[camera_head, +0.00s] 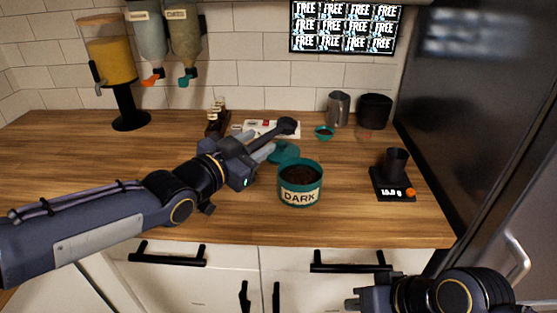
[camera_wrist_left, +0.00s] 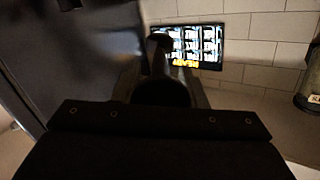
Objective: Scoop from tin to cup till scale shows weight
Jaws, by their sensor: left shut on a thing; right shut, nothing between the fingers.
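A teal tin labelled DARK (camera_head: 299,197) stands open on the counter with dark grounds inside. A black scoop (camera_head: 287,126) is in my left gripper (camera_head: 266,151), which is shut on its handle. The scoop is raised behind and left of the tin, apart from it; I cannot tell what its bowl holds. It also shows dark in the left wrist view (camera_wrist_left: 163,92). A black cup (camera_head: 396,162) stands on the black scale (camera_head: 380,190), whose small display seems to read 18.0 g. My right gripper (camera_head: 354,299) is shut and empty in front of the counter.
A teal lid (camera_head: 284,152) lies behind the tin. A small teal dish (camera_head: 324,132), a metal pitcher (camera_head: 339,109) and a black container (camera_head: 374,111) stand at the back. Small bottles (camera_head: 215,120) and a dispenser (camera_head: 108,60) are left. The counter's left front is bare.

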